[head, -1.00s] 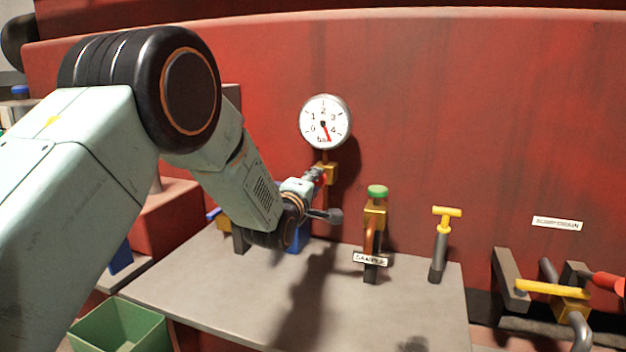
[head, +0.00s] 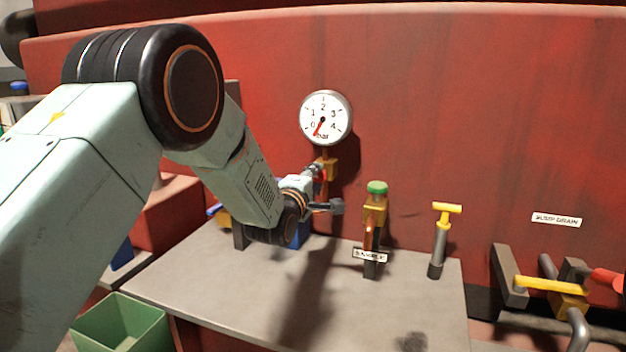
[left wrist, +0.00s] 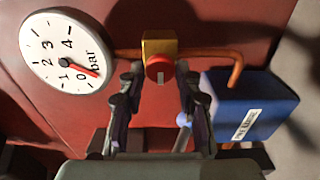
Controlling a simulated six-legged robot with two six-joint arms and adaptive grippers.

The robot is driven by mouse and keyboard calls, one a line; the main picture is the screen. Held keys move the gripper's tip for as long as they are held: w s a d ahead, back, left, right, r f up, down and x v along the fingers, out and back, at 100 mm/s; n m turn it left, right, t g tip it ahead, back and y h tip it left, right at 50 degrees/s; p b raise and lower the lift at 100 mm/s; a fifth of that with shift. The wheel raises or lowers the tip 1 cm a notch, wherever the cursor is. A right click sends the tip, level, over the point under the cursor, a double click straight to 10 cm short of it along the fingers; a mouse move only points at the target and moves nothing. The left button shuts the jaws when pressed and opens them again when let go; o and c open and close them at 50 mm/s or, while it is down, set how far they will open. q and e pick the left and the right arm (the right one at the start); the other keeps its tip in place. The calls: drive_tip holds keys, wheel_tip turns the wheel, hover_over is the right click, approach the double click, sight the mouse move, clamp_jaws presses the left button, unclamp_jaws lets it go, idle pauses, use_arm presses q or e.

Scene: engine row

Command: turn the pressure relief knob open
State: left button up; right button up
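The pressure relief knob (left wrist: 158,67) is a small red round knob with a light mark on the front of a brass block (left wrist: 158,45). In the head view the brass block (head: 330,168) sits under the gauge, with the knob mostly hidden by my gripper. My left gripper (left wrist: 160,79) is open, with one finger on each side of the knob and a visible gap to it. It also shows in the head view (head: 318,172). The round white gauge (head: 325,118) has its red needle near 0; it also shows in the wrist view (left wrist: 66,50). My right gripper is not in view.
A blue box (left wrist: 243,105) is right of the knob in the wrist view. A green bin (head: 120,325) is at lower left; drain valve pipes (head: 550,288) are at right.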

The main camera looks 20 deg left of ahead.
use_arm(q)
drive_tip(key=o, duration=0.3)
drive_tip(key=shift+w, duration=0.1)
drive_tip(key=shift+o, duration=0.2)
drive_tip(key=shift+a, duration=0.1)
drive_tip(key=shift+s, duration=0.3)
drive_tip(key=s, duration=1.1)
drive_tip(key=shift+s+a, duration=0.2)
drive_tip(key=shift+s, duration=0.15)
